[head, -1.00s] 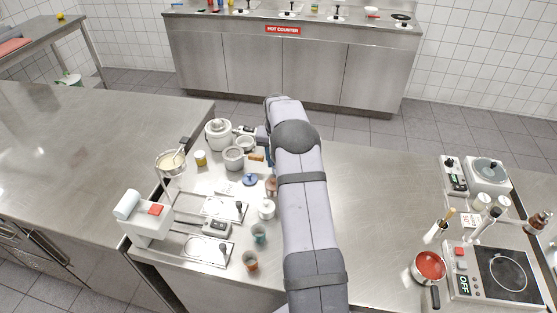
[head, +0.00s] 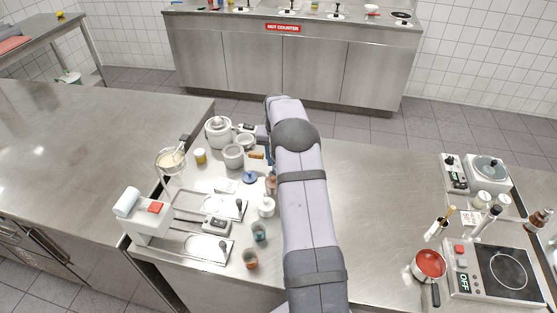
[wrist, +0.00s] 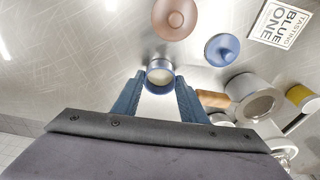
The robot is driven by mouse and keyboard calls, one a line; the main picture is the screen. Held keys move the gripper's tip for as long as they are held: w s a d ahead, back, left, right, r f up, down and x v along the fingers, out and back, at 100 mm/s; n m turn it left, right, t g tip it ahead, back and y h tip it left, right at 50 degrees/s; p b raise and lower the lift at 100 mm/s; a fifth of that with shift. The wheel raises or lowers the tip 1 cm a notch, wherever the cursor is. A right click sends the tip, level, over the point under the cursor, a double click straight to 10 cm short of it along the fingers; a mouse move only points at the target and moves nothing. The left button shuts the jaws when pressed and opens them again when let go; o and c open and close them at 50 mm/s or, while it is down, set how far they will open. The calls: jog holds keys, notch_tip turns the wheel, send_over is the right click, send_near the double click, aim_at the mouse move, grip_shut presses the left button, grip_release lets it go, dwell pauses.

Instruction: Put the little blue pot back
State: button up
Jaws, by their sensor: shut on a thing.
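The little blue pot (wrist: 160,73), small and round with a pale inside, is between the fingertips of my gripper (wrist: 161,80) in the wrist view. The gripper is shut on it. I cannot tell if the pot touches the counter. A blue round thing with a knob, like a lid (wrist: 221,49), lies apart to its right; it also shows in the head view (head: 249,177). Beside that lies a card reading "TASTING BLUE ONE" (wrist: 280,22), also in the head view (head: 226,186). In the head view my arm hides the gripper and the held pot.
A pinkish-brown round thing (wrist: 174,18) is close beyond the held pot. A grey pot (wrist: 233,157) (head: 233,157), a yellow-banded jar (head: 200,157) and a white lidded pot (head: 266,207) crowd the left counter. Cups (head: 259,232) stand nearer.

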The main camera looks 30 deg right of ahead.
dwell(0.3)
jog(key=o, duration=1.6)
jog(key=shift+r+p, duration=2.4)
jog(key=shift+r, duration=1.1)
